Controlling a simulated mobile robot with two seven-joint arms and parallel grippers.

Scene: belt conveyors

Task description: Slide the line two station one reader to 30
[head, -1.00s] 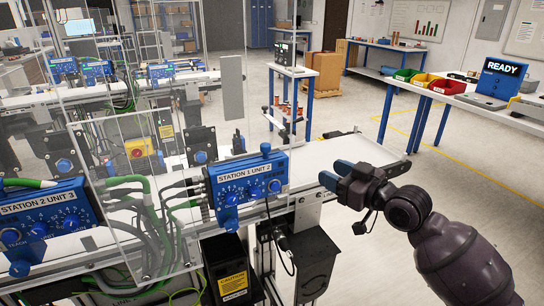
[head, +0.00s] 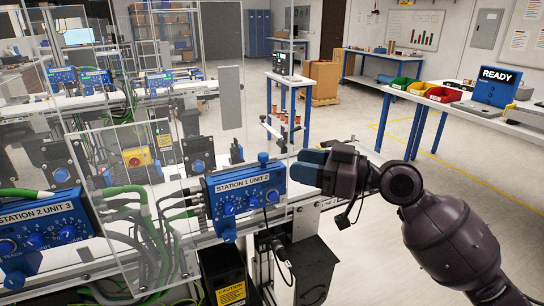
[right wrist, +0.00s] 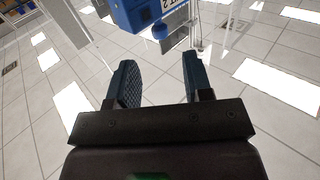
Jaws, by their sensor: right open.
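A blue reader box labelled "STATION 1 UNIT 2" (head: 244,198) is mounted at the near edge of the conveyor, with dials on its face and a blue knob on top. In the right wrist view a blue box with part of a "2" label (right wrist: 132,14) shows at the top, beyond the fingers. My right gripper (head: 302,169) is open, just right of the reader's upper right side; I cannot tell whether it touches. Its two blue fingers (right wrist: 160,78) have nothing between them in the right wrist view. The scale reading is not legible. My left gripper is not in view.
A second blue box, "STATION 2 UNIT 3" (head: 45,235), sits at the left. Clear guard panels (head: 120,200) and green and black cables (head: 150,225) stand left of the reader. A black box (head: 315,265) hangs below the conveyor. The floor at right is open.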

